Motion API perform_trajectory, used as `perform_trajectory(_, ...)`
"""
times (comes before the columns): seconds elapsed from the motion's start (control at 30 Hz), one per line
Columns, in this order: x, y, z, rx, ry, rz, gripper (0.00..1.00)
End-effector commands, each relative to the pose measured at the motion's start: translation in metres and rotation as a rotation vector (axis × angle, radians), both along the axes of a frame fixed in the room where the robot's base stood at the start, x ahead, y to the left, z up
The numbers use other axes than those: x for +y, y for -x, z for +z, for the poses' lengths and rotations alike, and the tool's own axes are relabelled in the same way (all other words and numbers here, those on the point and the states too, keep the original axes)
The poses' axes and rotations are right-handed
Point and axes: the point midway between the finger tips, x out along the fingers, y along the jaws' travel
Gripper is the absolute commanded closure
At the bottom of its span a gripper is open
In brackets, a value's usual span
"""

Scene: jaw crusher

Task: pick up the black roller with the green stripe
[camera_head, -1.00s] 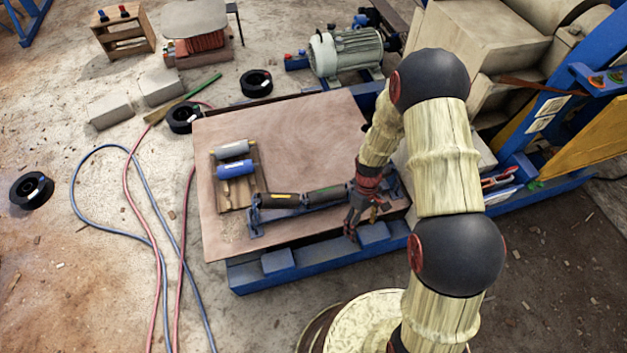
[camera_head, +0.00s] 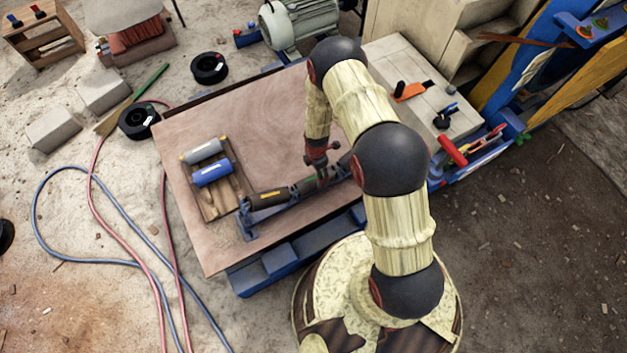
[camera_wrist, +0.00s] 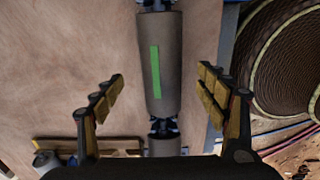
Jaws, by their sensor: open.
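The black roller with the green stripe (camera_wrist: 163,90) lies lengthwise in the middle of the wrist view, with its stripe facing up. My gripper (camera_wrist: 160,76) is open, with one finger on each side of the roller and a visible gap on both sides. How far it is above the roller is hard to tell. In the head view my gripper (camera_head: 320,168) is over the roller and partly hides it.
A roller with a yellow stripe (camera_head: 268,198) lies in line on the blue frame (camera_head: 246,223). A wooden rack (camera_head: 216,203) holds a grey roller (camera_head: 203,151) and a blue roller (camera_head: 212,172). The table top (camera_head: 250,120) behind is clear.

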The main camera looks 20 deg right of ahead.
Motion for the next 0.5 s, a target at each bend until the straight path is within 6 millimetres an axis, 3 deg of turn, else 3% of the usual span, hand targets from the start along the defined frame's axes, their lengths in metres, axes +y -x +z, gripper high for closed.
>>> perform_trajectory(0.5, 0.001, 0.001, -0.049, 0.003, 0.001, 0.016, 0.27)
